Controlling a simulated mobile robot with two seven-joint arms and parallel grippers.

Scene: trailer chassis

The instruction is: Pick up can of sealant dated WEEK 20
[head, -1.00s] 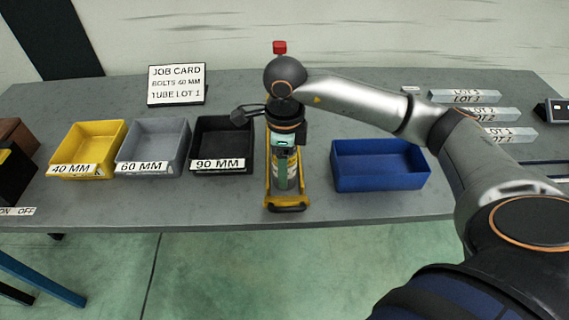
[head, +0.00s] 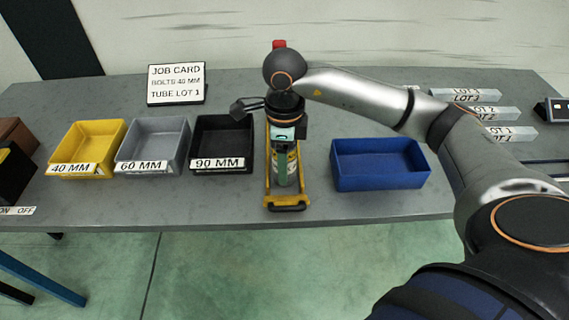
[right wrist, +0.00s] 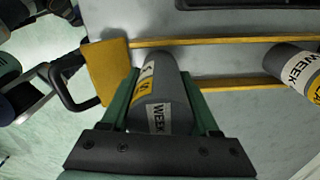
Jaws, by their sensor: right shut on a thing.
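My right gripper (head: 284,172) is shut on a grey can (right wrist: 158,95). Its green fingers lie on either side of the can in the right wrist view. The can has a white and yellow label with the word WEEK; its number is not readable here. The can is over the narrow yellow tray (head: 269,190); I cannot tell whether it still touches the tray. A second grey can (right wrist: 292,72) with a WEEK label lies at the right edge of the right wrist view, over the tray's rails. My left gripper is not in view.
A blue bin (head: 380,182) stands right of the tray. A black 90 MM bin (head: 222,166), a grey 60 MM bin (head: 154,166) and a yellow 40 MM bin (head: 75,170) stand left. A job card (head: 176,84) is at the back. Bare grey table (head: 140,205) shows in front.

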